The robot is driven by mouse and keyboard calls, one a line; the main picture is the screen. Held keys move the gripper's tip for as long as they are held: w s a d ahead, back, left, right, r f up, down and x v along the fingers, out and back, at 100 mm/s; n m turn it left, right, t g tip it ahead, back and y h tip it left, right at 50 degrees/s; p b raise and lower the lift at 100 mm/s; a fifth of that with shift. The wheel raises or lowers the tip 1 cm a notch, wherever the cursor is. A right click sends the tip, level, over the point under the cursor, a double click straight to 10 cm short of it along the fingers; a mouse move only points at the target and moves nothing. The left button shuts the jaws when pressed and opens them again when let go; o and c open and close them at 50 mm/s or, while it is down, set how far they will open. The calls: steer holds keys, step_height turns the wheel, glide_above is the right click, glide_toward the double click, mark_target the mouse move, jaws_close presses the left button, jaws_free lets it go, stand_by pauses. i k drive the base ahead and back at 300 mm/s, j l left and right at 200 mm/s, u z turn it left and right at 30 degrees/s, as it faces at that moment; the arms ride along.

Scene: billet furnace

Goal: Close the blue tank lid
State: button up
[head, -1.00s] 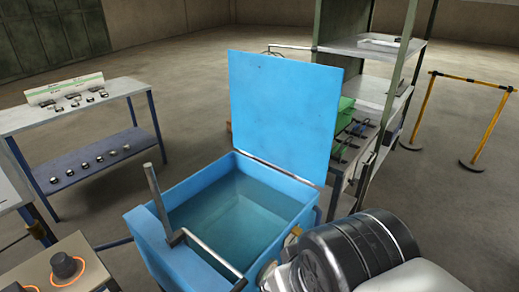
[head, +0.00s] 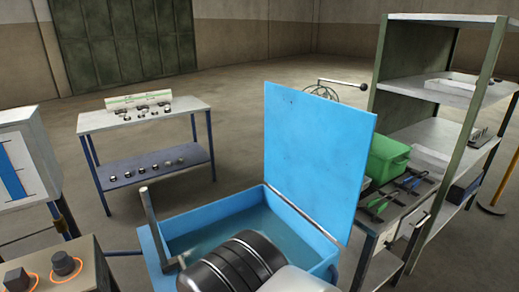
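The blue tank (head: 165,245) stands open at the bottom centre with greenish liquid (head: 215,236) inside. Its flat blue lid (head: 318,150) stands raised, nearly upright, along the tank's right edge, where a metal strip runs. A grey metal rod (head: 150,218) stands up at the tank's left corner. A dark banded cylinder and pale link of my arm cover the front of the tank. My gripper is out of view, so its opening and its distance from the lid are hidden.
Right of the lid, a bench holds a green bin (head: 388,157) and tools (head: 400,186), close to a shelf rack (head: 437,88). A rod with a dark knob (head: 345,83) shows behind the lid. A table (head: 140,118) stands back left; a knobbed control box (head: 60,270) sits front left.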

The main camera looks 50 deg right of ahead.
mark_target(317, 149)
steer(key=l+u, duration=0.1)
steer(key=l, duration=0.3)
steer(key=k+l, duration=0.1)
steer(key=l, duration=0.35)
steer(key=l+u, duration=0.15)
steer(key=l, duration=0.25)
steer(key=k+l+u, duration=0.1)
steer(key=l, duration=0.3)
steer(key=k+l, duration=0.15)
steer(key=l, duration=0.3)
steer(key=l+u, duration=0.15)
steer(key=l, duration=0.25)
steer(key=k+l, duration=0.2)
steer(key=l, duration=0.2)
steer(key=k+l, duration=0.1)
steer(key=l, duration=0.25)
steer(key=k+l, duration=0.1)
steer(key=l, duration=0.3)
steer(key=k+l, duration=0.1)
steer(key=l, duration=0.25)
steer(key=i+u, duration=0.05)
